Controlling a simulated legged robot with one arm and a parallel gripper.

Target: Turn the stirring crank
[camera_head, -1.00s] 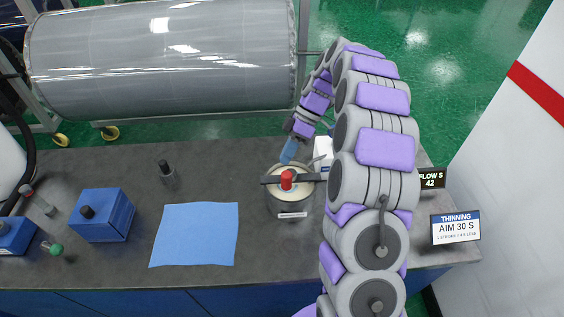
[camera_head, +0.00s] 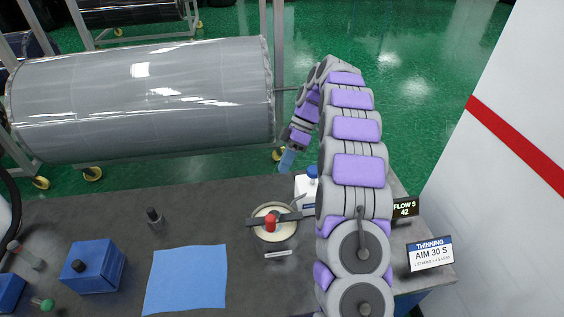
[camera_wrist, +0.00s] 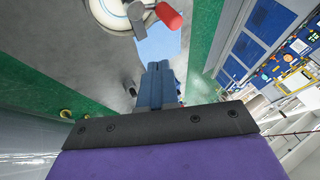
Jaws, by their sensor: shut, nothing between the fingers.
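The stirring crank is a dark bar with a red knob (camera_head: 270,223), set across a round pot (camera_head: 287,234) with pale contents on the grey bench. The red knob (camera_wrist: 169,15) and part of the pot (camera_wrist: 96,12) also show at the top of the wrist view. My gripper (camera_head: 285,168) has blue fingers and hangs beyond the pot, apart from the crank. In the wrist view the fingers of my gripper (camera_wrist: 158,66) are together and empty, pointing towards the crank side. My arm covers the bench right of the pot.
A white container with a blue cap (camera_head: 312,172) stands behind the pot, close to my arm. A blue cloth (camera_head: 186,280), a dark bottle (camera_head: 154,217) and a blue box (camera_head: 94,267) lie to the left. A large wrapped roll (camera_head: 140,100) is behind the bench.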

